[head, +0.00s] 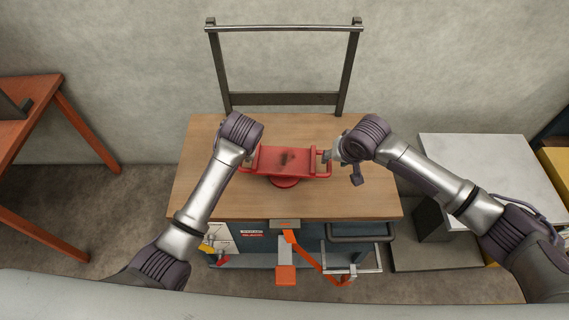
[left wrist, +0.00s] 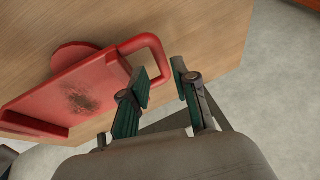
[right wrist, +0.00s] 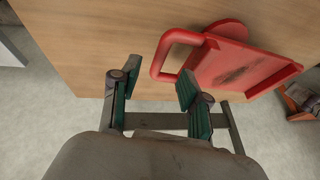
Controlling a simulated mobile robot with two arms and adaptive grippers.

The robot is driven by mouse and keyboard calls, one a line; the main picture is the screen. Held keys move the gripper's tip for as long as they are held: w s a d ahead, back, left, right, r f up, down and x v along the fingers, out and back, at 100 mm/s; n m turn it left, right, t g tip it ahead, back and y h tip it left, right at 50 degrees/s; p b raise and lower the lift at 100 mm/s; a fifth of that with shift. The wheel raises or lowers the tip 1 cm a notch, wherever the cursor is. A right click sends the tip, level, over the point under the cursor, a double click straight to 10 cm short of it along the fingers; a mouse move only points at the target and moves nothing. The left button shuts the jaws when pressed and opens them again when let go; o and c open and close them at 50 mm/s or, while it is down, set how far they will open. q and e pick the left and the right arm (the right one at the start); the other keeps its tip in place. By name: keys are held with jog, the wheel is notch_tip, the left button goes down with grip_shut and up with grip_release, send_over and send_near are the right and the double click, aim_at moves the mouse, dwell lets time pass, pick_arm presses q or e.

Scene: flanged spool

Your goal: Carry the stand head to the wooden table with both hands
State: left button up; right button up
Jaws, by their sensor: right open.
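The red stand head (head: 285,160) rests on the wooden top of a workbench (head: 225,190). It is a flat plate with a dark smudge, a loop handle at each end and a round part under it. My left gripper (left wrist: 160,75) is open, its fingertips near the outer bar of one handle (left wrist: 158,48); in the head view its fingers are mostly hidden by its wrist. My right gripper (right wrist: 152,85) is open at the other handle (right wrist: 160,58), whose outer bar lies in line with the gap between the fingers. It also shows in the head view (head: 335,156).
A reddish-brown table (head: 30,95) stands at the far left, apart from the bench. A dark upright frame (head: 285,98) rises behind the bench. A pale-topped cabinet (head: 480,160) stands at the right. An orange-and-grey part (head: 286,272) sticks out at the bench front.

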aim_at(330, 162)
pick_arm(q)
jog(key=x, duration=0.6)
jog(key=shift+w+a+f, duration=0.1)
jog(key=shift+w+f, duration=0.05)
jog(key=shift+f, duration=0.1)
pick_arm(e)
jog(key=x, duration=0.6)
jog(key=shift+w+f, duration=0.1)
jog(key=shift+f, duration=0.15)
pick_arm(q)
jog(key=shift+c, duration=0.4)
pick_arm(e)
jog(key=shift+c, duration=0.3)
pick_arm(q)
grip_shut()
pick_arm(e)
jog(key=c, duration=0.5)
grip_shut()
pick_arm(q)
jog(key=shift+w+r, duration=0.1)
jog(key=shift+r, duration=0.1)
pick_arm(e)
jog(key=shift+w+r, duration=0.1)
jog(key=shift+r, duration=0.1)
